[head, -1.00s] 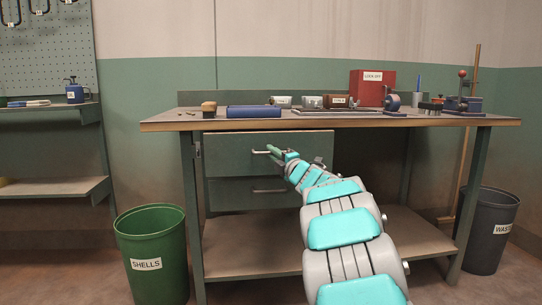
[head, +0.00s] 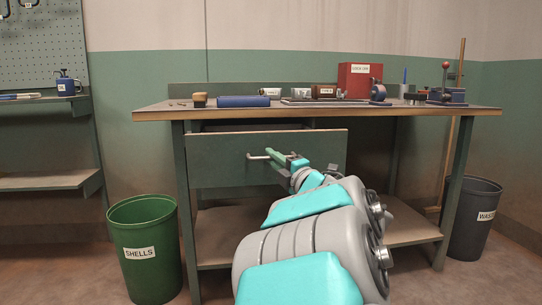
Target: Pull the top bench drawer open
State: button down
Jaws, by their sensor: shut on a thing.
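The top bench drawer (head: 220,165) is a green-grey front under the bench top, standing out toward me, with a dark gap showing above it. Its metal bar handle (head: 255,156) is near the middle of the front. My gripper (head: 272,155) is at the handle, its green fingers shut on it. My arm comes in from the lower right and covers the drawer front's lower right part. The lower drawer is hidden behind the top drawer front and my arm.
The workbench (head: 310,111) carries a blue roll, small labelled bins, a red box (head: 358,80) and tools. A green SHELLS bin (head: 145,230) stands at left of the bench, a dark WASTE bin (head: 474,215) at right. Floor between the green bin and my arm is clear.

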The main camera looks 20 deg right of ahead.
jog(key=shift+s+a, duration=0.15)
jog(key=shift+s, duration=0.35)
jog(key=c, duration=1.2)
grip_release()
jog(key=shift+p+v, duration=0.55)
jog(key=shift+v, duration=3.4)
